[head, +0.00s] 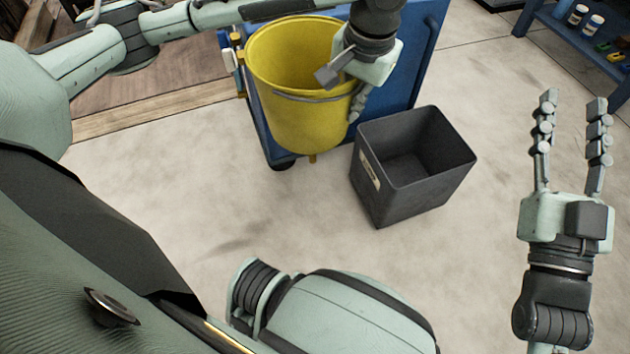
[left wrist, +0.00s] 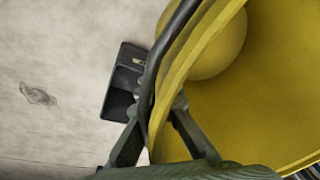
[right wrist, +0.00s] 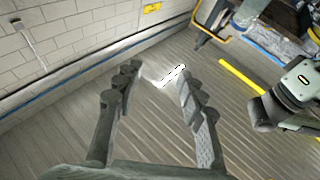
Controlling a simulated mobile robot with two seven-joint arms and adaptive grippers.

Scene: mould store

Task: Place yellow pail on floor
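The yellow pail (head: 305,125) is upright at the top middle of the head view, against the blue cart. Its dark handle hangs across its near side. My left gripper (head: 345,88) is at the pail's right rim, one finger inside and one outside. In the left wrist view the fingers close on the rim of the pail (left wrist: 270,110), beside the dark handle. Whether the pail's base rests on the cart or hangs clear is hard to tell. My right gripper (head: 571,135) is open and empty over the floor at the right; its spread fingers show in the right wrist view (right wrist: 158,80).
The blue cart (head: 424,70) stands behind the pail. An open dark grey bin (head: 400,205) stands on the floor right of the pail. A blue shelf (head: 570,45) with small bottles is at the upper right. Pale floor (head: 190,180) is clear left of and before the bin.

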